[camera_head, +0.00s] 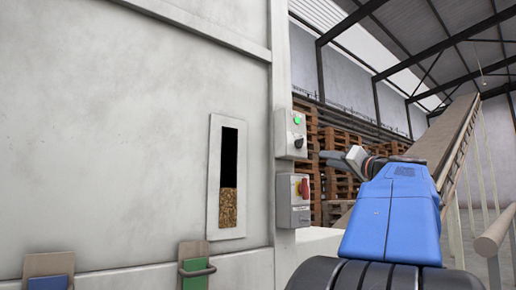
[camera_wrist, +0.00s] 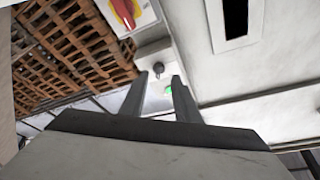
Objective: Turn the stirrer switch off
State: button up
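A light grey switch box (camera_head: 291,146) with a lit green lamp (camera_head: 297,120) and a black knob (camera_head: 298,143) is mounted on the edge of the pale machine. Labels are too small to read, so I cannot tell for certain that this is the stirrer switch. My gripper (camera_head: 330,157) is to the right of and slightly below the box. Its two dark fingers (camera_wrist: 158,90) are apart, with nothing visible held between them.
A second box with a red rotary handle on yellow (camera_head: 303,188) is just below; it also shows in the wrist view (camera_wrist: 125,10). A window with brown pellets (camera_head: 229,208) is to the left. Wooden pallets (camera_head: 340,140) and a sloping conveyor (camera_head: 450,135) stand behind.

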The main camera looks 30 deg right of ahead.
notch_tip(320, 180, up, 2)
jog(key=s+d, duration=0.1)
jog(key=s, duration=0.1)
send_near(300, 143)
jog(key=shift+t, duration=0.3)
jog(key=x, duration=0.7)
jog(key=shift+w+d+f, duration=0.2)
jog(key=shift+d+f, duration=0.1)
jog(key=shift+d, duration=0.05)
grip_shut()
